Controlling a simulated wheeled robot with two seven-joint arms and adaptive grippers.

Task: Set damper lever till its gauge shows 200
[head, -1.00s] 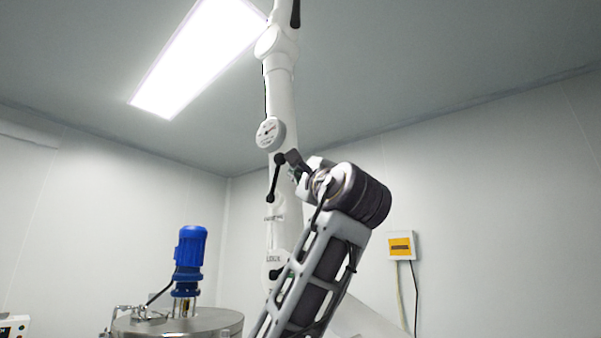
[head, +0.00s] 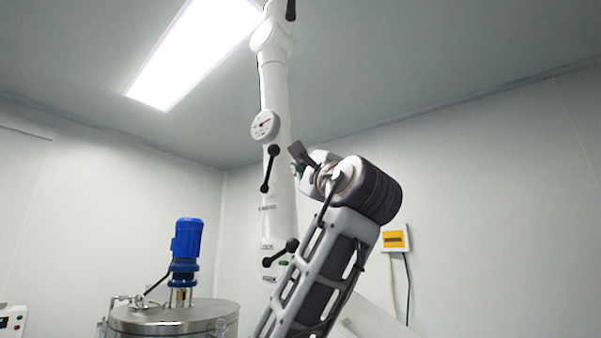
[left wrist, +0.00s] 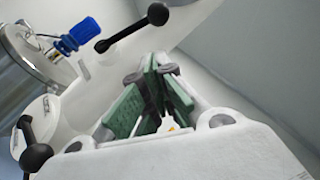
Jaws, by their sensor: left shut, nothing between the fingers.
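The round white gauge (head: 265,125) sits on the white vertical duct arm (head: 277,95); its figures are too small to read. Just below it the black damper lever (head: 269,169) hangs steeply, its lower end slightly left, with a ball at each end. My left gripper (head: 297,152) is just right of the lever's upper ball, apart from it, shut and empty. My right gripper is out of view.
A second black lever (head: 281,253) sits lower on the duct, near printed labels, close to my left forearm. A steel vessel (head: 175,317) with a blue motor (head: 186,245) stands lower left. A yellow-and-white wall box (head: 395,238) is at the right.

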